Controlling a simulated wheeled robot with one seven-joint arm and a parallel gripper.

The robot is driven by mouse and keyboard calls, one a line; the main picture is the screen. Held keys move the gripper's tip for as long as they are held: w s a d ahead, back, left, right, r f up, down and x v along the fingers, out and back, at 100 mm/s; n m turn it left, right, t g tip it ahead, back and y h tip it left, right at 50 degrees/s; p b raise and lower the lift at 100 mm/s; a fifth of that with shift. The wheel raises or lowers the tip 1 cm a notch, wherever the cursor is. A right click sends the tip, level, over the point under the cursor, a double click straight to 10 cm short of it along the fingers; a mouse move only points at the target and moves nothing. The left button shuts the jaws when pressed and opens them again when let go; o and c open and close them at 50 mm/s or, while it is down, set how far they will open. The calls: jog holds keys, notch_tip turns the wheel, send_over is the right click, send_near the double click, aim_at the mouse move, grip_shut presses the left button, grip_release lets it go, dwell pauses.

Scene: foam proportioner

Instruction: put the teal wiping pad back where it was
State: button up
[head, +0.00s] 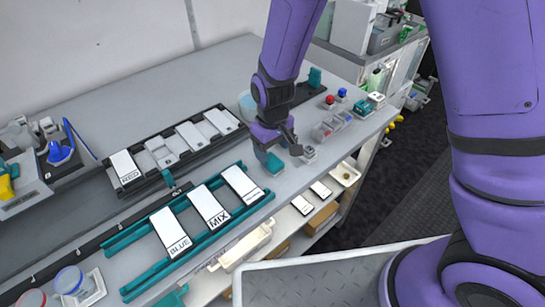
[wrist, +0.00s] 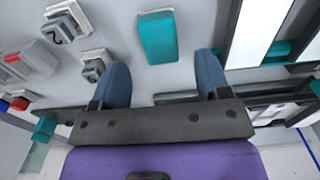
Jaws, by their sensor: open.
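The teal wiping pad (wrist: 157,37) lies flat on the grey bench top in the wrist view, just beyond my fingertips and roughly in line with the gap between them. In the head view the pad (head: 274,165) shows below my gripper, near the bench's front edge and partly hidden by it. My gripper (wrist: 163,68) is open and empty, with its blue fingers spread. In the head view the gripper (head: 278,146) points down over the bench; I cannot tell its exact height above the pad.
Small grey blocks on white plates (wrist: 92,68) stand left of the pad in the wrist view. Teal rails (head: 128,238) with labelled white plates, MIX (head: 209,208) among them, lie left of it in the head view. A clear cup (head: 247,103) stands behind my gripper.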

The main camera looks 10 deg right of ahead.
aim_at(273, 160)
jog(key=s+d+r+m+t, duration=0.1)
jog(key=d+r, duration=0.4)
jog(key=r, duration=0.3)
jog(key=s+d+r+m+y, duration=0.15)
jog(key=d+r, duration=0.25)
jog(key=r, duration=0.4)
jog(key=s+d+r+m+t, duration=0.1)
jog(key=s+d+r, duration=0.1)
jog(key=d+r, duration=0.45)
jog(key=s+d+r+m+t, duration=0.1)
jog(key=s+d+r, duration=0.3)
jog(key=s, duration=0.3)
jog(key=s+d+r+m+t+h, duration=0.1)
jog(key=s+d+r+m+t, duration=0.1)
jog(key=s+d+r, duration=0.3)
jog(key=shift+s+r, duration=0.8)
jog(key=shift+s, duration=0.25)
jog(key=shift+h, duration=0.25)
